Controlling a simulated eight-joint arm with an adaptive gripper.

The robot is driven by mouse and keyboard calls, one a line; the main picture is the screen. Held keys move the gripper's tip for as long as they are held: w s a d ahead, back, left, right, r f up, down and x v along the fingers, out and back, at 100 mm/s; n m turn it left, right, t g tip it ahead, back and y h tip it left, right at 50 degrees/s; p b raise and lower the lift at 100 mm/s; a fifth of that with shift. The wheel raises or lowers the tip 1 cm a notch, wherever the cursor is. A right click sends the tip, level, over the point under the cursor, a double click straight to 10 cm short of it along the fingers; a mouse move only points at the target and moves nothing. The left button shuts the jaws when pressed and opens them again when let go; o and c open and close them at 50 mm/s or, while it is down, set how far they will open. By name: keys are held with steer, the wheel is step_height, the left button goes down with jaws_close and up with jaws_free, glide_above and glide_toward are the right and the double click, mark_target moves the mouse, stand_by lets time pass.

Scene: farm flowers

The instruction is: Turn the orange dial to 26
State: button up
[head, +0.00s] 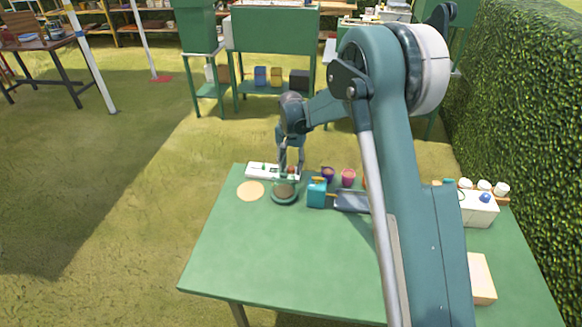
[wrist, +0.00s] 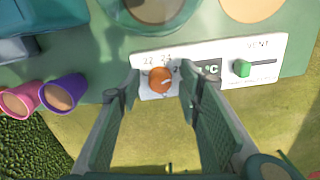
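The orange dial (wrist: 160,80) sits on a white panel (wrist: 268,48) at the far edge of the green table. In the wrist view I read 22 and 24 above the dial; further digits are partly hidden by a finger. A pale mark shows on the dial's right side; its exact setting is unclear. My gripper (wrist: 160,82) is open, one finger on each side of the dial, with visible gaps. In the head view my gripper (head: 290,170) points down over the panel's right part (head: 262,170), largely covering the dial.
A green vent slider (wrist: 242,68) is on the same panel. A dark green pot (head: 285,192), a round tan disc (head: 250,190), a teal box (head: 317,193), and purple (head: 328,174) and pink (head: 348,177) pots stand close by. The table's front left is clear.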

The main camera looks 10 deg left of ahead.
mark_target(291, 168)
steer(key=shift+r, duration=0.15)
step_height(291, 168, up, 12)
stand_by(0.9)
stand_by(0.3)
steer(key=s+d+r+n+t, duration=0.1)
steer(key=s+d+r+t, duration=0.1)
steer(key=s+d+r, duration=0.9)
steer(key=s+d+r+t, duration=0.1)
steer(key=s+d+r, duration=0.75)
steer(key=d, duration=0.35)
steer(key=s+d+f+t, duration=0.1)
steer(key=s+d, duration=0.3)
steer(key=s, duration=0.5)
steer(key=s+d+f+t, duration=0.1)
steer(key=s+d+f, duration=0.1)
steer(key=s+d, duration=0.3)
steer(key=s+d+f+n+t, duration=0.1)
steer(key=s+d, duration=0.4)
steer(key=s, duration=0.7)
steer(key=shift+s+d+f+t, duration=0.25)
steer(key=shift+s+f+t, duration=0.15)
steer(key=shift+f+t, duration=0.3)
